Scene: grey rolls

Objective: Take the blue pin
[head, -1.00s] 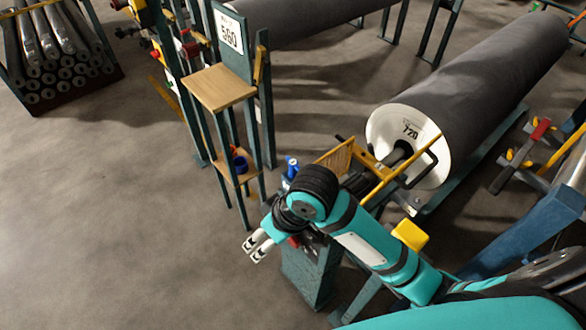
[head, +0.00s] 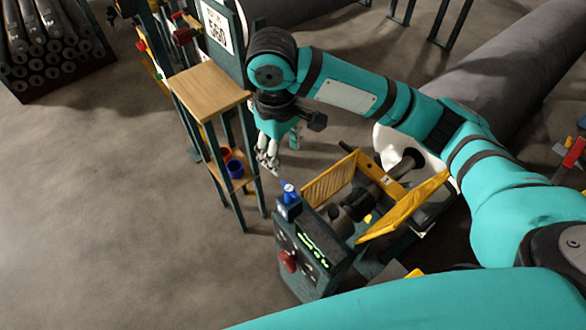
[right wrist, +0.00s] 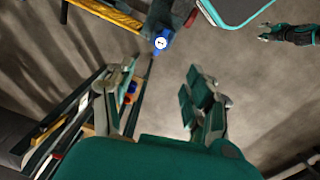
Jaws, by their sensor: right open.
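The blue pin (head: 290,195) stands on top of a dark control box (head: 305,255) in the head view, with a white mark on its top. It also shows in the right wrist view (right wrist: 162,43), past the fingertips and roughly between them in the picture. My right gripper (head: 267,158) is open and empty, pointing down above and behind the pin, apart from it. Its two spread fingers (right wrist: 160,85) show in the right wrist view. What seems to be my left gripper (right wrist: 266,34) is small at the top right there; its jaws are unclear.
A stand with a wooden top (head: 208,90) is left of my right gripper; its lower shelf holds a blue cup (head: 235,168) and a red cup (head: 226,153). A yellow frame (head: 405,212) and a large grey roll (head: 510,80) lie right of the box.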

